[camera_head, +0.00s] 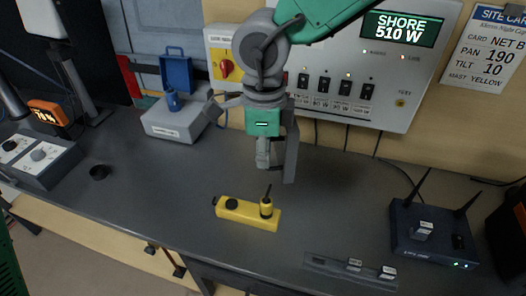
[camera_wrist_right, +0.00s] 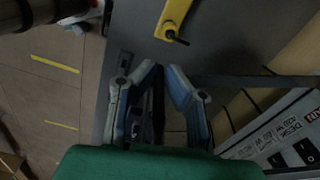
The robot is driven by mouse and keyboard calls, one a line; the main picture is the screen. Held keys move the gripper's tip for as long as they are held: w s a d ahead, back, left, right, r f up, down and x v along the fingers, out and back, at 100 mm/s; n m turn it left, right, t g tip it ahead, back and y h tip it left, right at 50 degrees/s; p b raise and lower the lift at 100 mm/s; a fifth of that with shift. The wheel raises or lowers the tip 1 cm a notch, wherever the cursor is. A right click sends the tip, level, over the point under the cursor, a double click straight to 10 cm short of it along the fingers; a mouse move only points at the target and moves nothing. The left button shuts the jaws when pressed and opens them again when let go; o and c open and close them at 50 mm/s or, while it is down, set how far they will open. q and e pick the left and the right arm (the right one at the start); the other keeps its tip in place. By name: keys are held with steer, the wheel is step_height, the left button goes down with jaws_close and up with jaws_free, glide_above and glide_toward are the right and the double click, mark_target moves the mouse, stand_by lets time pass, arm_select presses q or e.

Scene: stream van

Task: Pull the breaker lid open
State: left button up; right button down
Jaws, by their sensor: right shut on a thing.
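The breaker panel (camera_head: 350,75) hangs on the back wall, with a row of black switches (camera_head: 325,83) and a lit SHORE display. I cannot clearly make out a separate lid on it. My right gripper (camera_head: 277,165) points down in front of the panel's lower left, above the table. In the right wrist view its fingers (camera_wrist_right: 160,72) close together around a thin dark piece (camera_wrist_right: 158,105). I cannot tell whether this piece is the lid. The panel's lower edge and switches (camera_wrist_right: 303,152) show at that view's right. My left gripper is not in view.
A yellow device (camera_head: 245,213) with a stubby aerial lies on the dark table (camera_head: 150,205). A router (camera_head: 432,235) stands at right, a grey strip (camera_head: 340,270) at front. A red rotary switch (camera_head: 226,68) and a blue-lidded box (camera_head: 175,125) are left of my gripper.

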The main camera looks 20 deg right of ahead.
steer(key=shift+w+a, duration=0.1)
steer(key=w+a+m+p, duration=0.6)
steer(key=w+a+p, duration=0.2)
steer(key=a, duration=0.4)
steer(key=shift+w+a+m, duration=0.3)
steer(key=shift+w, duration=0.3)
steer(key=c, duration=1.6)
jaws_free()
steer(key=shift+c, duration=0.2)
step_height(320, 180, up, 12)
